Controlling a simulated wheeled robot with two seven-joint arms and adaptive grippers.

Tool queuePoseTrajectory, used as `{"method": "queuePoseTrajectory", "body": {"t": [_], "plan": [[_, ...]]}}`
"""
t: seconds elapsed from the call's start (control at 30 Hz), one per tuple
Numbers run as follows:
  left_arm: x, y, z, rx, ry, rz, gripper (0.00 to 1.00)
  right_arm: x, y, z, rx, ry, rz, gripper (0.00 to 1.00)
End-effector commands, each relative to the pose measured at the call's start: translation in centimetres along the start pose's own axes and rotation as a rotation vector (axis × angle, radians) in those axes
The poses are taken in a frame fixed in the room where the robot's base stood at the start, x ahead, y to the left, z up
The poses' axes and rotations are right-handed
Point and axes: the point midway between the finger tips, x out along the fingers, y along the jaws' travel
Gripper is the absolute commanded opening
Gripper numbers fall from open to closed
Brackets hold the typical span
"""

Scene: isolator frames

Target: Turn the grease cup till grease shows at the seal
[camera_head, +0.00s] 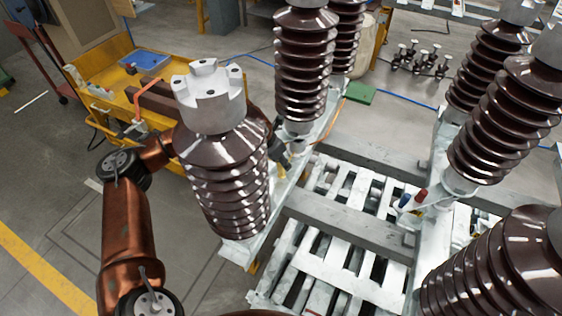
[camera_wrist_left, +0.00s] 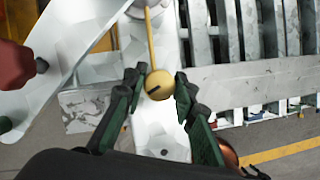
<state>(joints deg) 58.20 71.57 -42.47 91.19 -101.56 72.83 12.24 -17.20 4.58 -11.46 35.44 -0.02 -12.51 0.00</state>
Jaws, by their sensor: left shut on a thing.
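In the left wrist view a round brass grease cup (camera_wrist_left: 159,85) with a dark slot-like mark sits at the end of a thin brass stem above a pale metal beam (camera_wrist_left: 160,130). The stem runs up to a grey fitting (camera_wrist_left: 142,8) at the top edge. I cannot make out any grease or the seal. In the head view my left gripper (camera_head: 278,150) is partly hidden behind the near brown insulator (camera_head: 225,180). My right gripper is not in view.
More ribbed insulators (camera_head: 305,65) stand behind and to the right (camera_head: 500,120). A slatted metal frame (camera_head: 345,225) lies between the columns. A yellow cart (camera_head: 105,100) with a blue tray (camera_head: 145,60) stands at the back left. Open floor (camera_head: 50,190) lies at the left.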

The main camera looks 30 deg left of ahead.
Motion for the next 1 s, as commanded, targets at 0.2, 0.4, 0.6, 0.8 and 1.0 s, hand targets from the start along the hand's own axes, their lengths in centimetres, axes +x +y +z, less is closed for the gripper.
{"method": "queuePoseTrajectory", "body": {"t": [0.2,0.4,0.6,0.8,1.0], "plan": [[0.1,0.1,-0.1,0.182,0.002,-0.077,0.01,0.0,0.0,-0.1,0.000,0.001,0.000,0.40],[0.1,0.1,-0.1,0.333,0.003,-0.140,0.01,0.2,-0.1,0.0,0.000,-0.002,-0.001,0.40],[0.1,0.1,-0.1,0.446,0.003,-0.184,0.01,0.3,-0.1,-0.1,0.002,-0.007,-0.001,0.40],[0.1,0.1,-0.1,0.513,0.004,-0.212,0.01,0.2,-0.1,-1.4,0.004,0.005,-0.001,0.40],[0.1,0.1,-0.1,0.541,0.004,-0.223,0.01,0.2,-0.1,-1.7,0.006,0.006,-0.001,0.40]]}}
